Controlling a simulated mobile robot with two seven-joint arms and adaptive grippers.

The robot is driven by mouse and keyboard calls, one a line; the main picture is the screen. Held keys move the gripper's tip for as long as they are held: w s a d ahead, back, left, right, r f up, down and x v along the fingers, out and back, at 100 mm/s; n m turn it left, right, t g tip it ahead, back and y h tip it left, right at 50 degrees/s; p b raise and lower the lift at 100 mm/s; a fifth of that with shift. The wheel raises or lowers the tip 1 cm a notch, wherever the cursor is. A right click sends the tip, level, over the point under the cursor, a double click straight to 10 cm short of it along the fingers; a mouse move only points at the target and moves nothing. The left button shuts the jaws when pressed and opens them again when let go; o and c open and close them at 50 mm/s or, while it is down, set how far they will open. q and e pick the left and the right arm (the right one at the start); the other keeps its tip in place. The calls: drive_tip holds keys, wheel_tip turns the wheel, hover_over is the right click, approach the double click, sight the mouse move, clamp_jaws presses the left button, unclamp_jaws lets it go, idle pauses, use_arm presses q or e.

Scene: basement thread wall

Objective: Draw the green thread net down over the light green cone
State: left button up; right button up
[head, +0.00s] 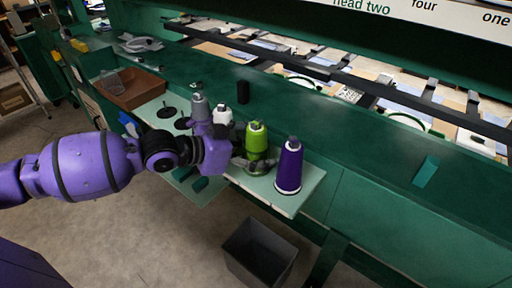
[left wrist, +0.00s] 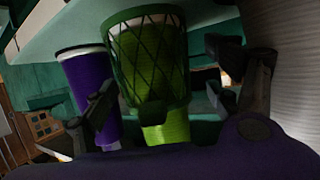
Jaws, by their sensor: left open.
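The light green cone (head: 256,138) stands upright on the pale shelf, between a white cone and a purple cone. In the left wrist view, which is upside down, the light green cone (left wrist: 168,131) shows bare near its upper end. The dark green thread net (left wrist: 147,62) is around its lower part, with a thick band partway up; strands cross over the light green surface. My left gripper (left wrist: 178,92) is open, with one finger on each side of the cone and net. In the head view, my left gripper (head: 250,164) is low at the cone, partly hiding its base.
The purple cone (head: 289,168) stands close on the right, near the shelf (head: 302,188) edge. The white cone (head: 222,115) and grey cone (head: 200,107) stand to the left. A black cylinder (head: 243,92) is behind. A dark bin (head: 259,251) stands on the floor below.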

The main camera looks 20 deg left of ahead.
use_arm(q)
drive_tip(key=shift+a, duration=0.1)
drive_tip(key=v, duration=1.1)
drive_tip(key=shift+s+a+r, duration=0.2)
drive_tip(key=shift+s+r, duration=0.05)
drive_tip(key=shift+s, duration=0.05)
use_arm(e)
drive_tip(key=shift+s, duration=0.15)
